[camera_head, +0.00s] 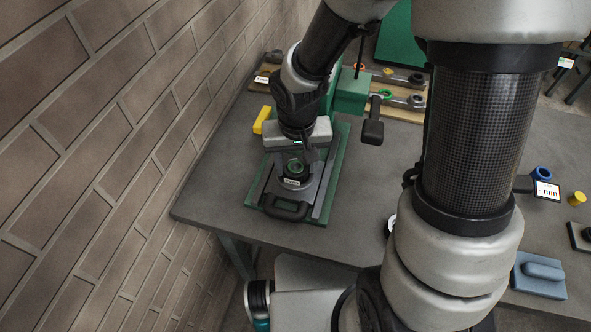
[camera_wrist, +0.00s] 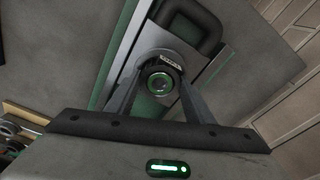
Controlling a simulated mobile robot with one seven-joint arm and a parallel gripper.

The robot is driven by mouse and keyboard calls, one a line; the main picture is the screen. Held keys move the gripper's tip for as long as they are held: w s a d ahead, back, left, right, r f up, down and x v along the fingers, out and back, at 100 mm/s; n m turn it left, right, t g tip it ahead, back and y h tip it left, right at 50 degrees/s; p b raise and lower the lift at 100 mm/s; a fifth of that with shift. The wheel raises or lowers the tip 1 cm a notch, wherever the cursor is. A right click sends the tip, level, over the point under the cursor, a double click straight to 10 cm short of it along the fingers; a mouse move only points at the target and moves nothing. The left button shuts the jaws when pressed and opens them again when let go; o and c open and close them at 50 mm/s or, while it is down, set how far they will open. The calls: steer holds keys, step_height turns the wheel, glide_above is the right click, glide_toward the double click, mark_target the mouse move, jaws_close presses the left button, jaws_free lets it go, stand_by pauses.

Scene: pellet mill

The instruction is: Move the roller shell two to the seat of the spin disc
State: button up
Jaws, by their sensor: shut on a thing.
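My gripper (camera_head: 296,160) points down over a green-based fixture (camera_head: 335,160) with a grey sliding plate at the left end of the table. Its fingers are shut on a dark ring with a green inner rim, which I take for roller shell two (camera_head: 295,167). In the wrist view the shell (camera_wrist: 161,82) sits between the two fingertips, with its bore facing the camera. Below it is a round grey seat, apparently the spin disc (camera_wrist: 184,53), with a small white label at its edge. Whether the shell touches the seat I cannot tell.
A black handle (camera_head: 287,211) is at the fixture's near end. A yellow block (camera_head: 262,119) stands left of it and a green housing (camera_head: 351,92) behind. Wooden boards with ringed parts (camera_head: 403,101) lie farther back. A brick wall is close on the left.

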steer(key=shift+r, duration=0.15)
steer(key=shift+r+p, duration=2.75)
steer(key=shift+r, duration=0.65)
